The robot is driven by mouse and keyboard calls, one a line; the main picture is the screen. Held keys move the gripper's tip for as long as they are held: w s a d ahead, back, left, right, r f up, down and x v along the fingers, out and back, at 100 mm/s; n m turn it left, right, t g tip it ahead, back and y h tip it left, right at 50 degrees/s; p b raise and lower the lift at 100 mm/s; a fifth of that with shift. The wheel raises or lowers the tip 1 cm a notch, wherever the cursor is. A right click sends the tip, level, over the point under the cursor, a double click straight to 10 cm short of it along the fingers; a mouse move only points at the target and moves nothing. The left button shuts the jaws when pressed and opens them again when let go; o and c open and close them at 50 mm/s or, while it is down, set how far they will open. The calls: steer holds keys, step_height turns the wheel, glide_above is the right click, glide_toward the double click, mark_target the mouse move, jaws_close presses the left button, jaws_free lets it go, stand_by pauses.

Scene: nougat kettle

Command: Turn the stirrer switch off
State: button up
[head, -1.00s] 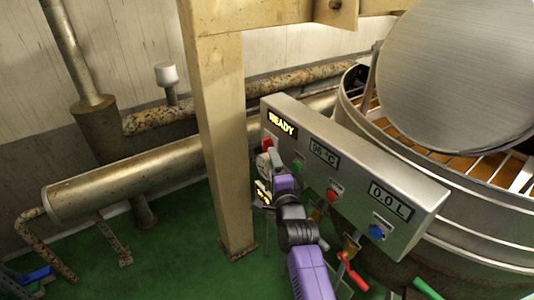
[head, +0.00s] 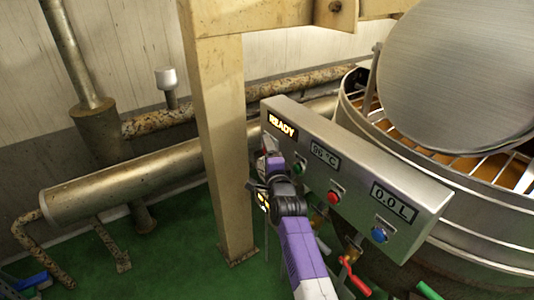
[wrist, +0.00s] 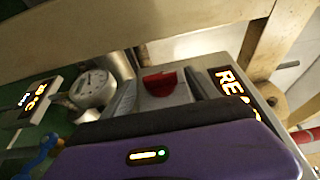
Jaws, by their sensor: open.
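The stirrer switch, a red rocker-like piece (wrist: 160,83), shows in the wrist view beside the lit READY display (wrist: 232,90). My gripper (wrist: 158,92) is open, with one grey finger on each side of the red piece in that view. I cannot tell whether the fingers touch it or which way it is set. In the head view my gripper (head: 270,165) is at the left end of the grey control box (head: 420,200), below the READY display. It largely hides the switch there.
The box front also bears a green button (head: 298,168), a red button (head: 333,197) and a blue button (head: 379,234). A beige post (head: 228,150) stands close left of my gripper. A round gauge (wrist: 92,88) shows in the wrist view. The kettle (head: 480,215) is behind the box.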

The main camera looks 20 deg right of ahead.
steer(key=c, duration=1.4)
steer(key=shift+o, duration=0.2)
steer(key=shift+r+p, duration=0.15)
steer(key=shift+p, duration=0.2)
